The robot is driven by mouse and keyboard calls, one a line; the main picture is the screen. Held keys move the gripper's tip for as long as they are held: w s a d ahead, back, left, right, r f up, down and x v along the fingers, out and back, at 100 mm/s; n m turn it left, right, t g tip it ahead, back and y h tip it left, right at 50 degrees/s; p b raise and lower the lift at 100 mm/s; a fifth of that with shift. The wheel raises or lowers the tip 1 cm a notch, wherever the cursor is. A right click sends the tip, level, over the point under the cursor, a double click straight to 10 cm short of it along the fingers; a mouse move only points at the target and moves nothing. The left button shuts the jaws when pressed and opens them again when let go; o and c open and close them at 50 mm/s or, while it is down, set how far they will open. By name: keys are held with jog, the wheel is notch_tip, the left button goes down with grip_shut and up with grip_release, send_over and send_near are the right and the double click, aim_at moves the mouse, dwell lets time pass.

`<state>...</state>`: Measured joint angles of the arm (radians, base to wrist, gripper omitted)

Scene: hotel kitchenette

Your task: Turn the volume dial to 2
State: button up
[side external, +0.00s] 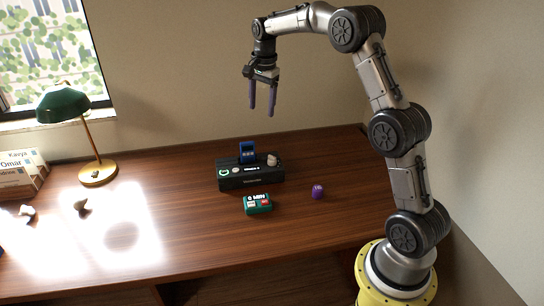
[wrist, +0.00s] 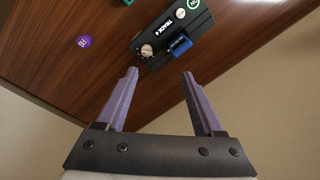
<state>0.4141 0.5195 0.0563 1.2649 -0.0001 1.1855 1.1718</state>
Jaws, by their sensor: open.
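A black player box (side external: 251,180) stands on the wooden desk, with a label on its side that reads TRACK 4 in the wrist view (wrist: 172,32). A pale knob (side external: 272,160) sits at its right end and also shows in the wrist view (wrist: 147,50); I cannot read its setting or tell for sure that it is the volume dial. A blue card-like piece (side external: 247,150) stands up from the box. My gripper (side external: 261,111) is open and empty, pointing down, well above the box. Its purple fingers (wrist: 160,72) touch nothing.
A teal box marked MIN (side external: 257,204) lies in front of the player, and a purple egg-shaped object (side external: 317,191) is to its right. A green lamp (side external: 65,103), books (side external: 20,174) and small objects are at the left. The desk right of the purple object is clear.

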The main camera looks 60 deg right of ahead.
jog(key=g, duration=0.1)
send_over(272, 160)
notch_tip(272, 160, down, 7)
jog(key=shift+m+y, duration=0.3)
jog(key=shift+m, duration=0.1)
jog(key=f, duration=1.3)
jog(key=shift+w+d+f, duration=0.15)
jog(key=shift+d+f, duration=0.1)
jog(key=shift+f, duration=0.15)
jog(key=shift+c, duration=0.2)
grip_shut()
